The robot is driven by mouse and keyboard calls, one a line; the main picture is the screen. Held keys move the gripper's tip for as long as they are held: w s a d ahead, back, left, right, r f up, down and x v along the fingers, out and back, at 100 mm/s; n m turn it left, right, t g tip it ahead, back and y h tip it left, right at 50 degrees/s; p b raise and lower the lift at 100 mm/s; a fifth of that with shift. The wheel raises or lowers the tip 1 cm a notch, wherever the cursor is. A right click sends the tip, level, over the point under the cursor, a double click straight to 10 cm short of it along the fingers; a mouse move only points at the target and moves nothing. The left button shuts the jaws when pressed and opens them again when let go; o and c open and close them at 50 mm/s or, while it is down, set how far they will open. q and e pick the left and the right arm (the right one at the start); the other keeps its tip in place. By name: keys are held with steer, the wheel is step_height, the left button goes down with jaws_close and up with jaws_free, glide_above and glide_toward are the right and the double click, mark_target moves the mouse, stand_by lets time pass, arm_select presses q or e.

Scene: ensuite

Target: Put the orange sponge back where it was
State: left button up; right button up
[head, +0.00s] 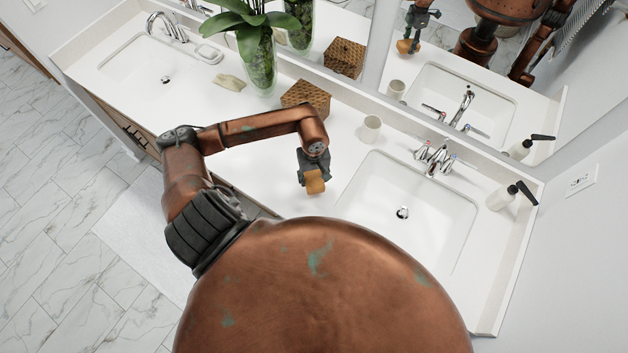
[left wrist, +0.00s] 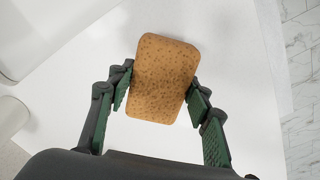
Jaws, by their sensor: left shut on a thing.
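The orange sponge (head: 315,182) is a small rounded block held in my left gripper (head: 309,178) over the white counter, just left of the right sink. In the left wrist view the sponge (left wrist: 163,78) is pitted and slightly tilted, between the two green-padded fingers of the left gripper (left wrist: 160,92), which are shut on it. White counter surface shows beneath it; I cannot tell how high above the counter it is. My right gripper does not show directly in the head view.
The right sink (head: 405,205) with its faucet (head: 436,158) lies right of the sponge. A white cup (head: 371,128), a woven box (head: 306,100), a plant vase (head: 257,62) and a soap dispenser (head: 503,196) stand along the back. The left sink (head: 150,68) is further left.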

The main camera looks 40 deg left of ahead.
mark_target(314, 182)
arm_select(q)
step_height(314, 182, down, 3)
steer(key=shift+w+p, duration=0.15)
steer(key=shift+p, duration=0.6)
steer(key=shift+a+f, duration=0.1)
steer(key=shift+f, duration=0.15)
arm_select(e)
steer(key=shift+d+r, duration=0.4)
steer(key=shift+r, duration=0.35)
arm_select(q)
steer(key=shift+f, duration=0.15)
steer(key=o, duration=1)
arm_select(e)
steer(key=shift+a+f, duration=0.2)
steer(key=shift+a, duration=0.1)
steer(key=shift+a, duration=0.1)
